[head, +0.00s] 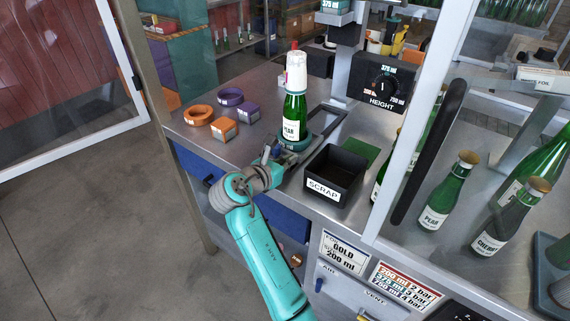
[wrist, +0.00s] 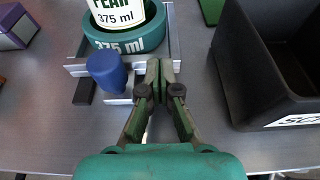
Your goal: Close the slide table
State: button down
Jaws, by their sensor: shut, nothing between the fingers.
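The slide table (wrist: 82,68) is a metal carriage on rails (head: 330,119), with a blue knob (wrist: 106,70) at its front. It bears a teal ring nest (wrist: 140,40) marked 375 ml. A green pear bottle (head: 294,110) stands upright in the nest, with a white, red-topped sleeve (head: 296,70) over its neck. The rails run on behind the nest toward the machine column. My gripper (wrist: 160,70) is shut and empty at the carriage's front edge, just right of the knob. Whether the fingertips touch the front plate I cannot tell.
A black scrap bin (head: 334,174) stands close to the right of my gripper. Orange and purple rings (head: 198,115) and small boxes (head: 224,129) lie to the left. More bottles (head: 448,190) stand at the right beyond a clear guard frame. A green pad (head: 359,158) lies behind the bin.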

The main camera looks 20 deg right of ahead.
aim_at(315, 135)
jog(key=w+d, duration=0.3)
jog(key=d, duration=0.1)
jog(key=w+d, duration=0.2)
jog(key=d, duration=0.2)
jog(key=w+d, duration=0.3)
jog(key=d, duration=0.1)
jog(key=shift+w, duration=0.35)
jog(key=shift+a, duration=0.15)
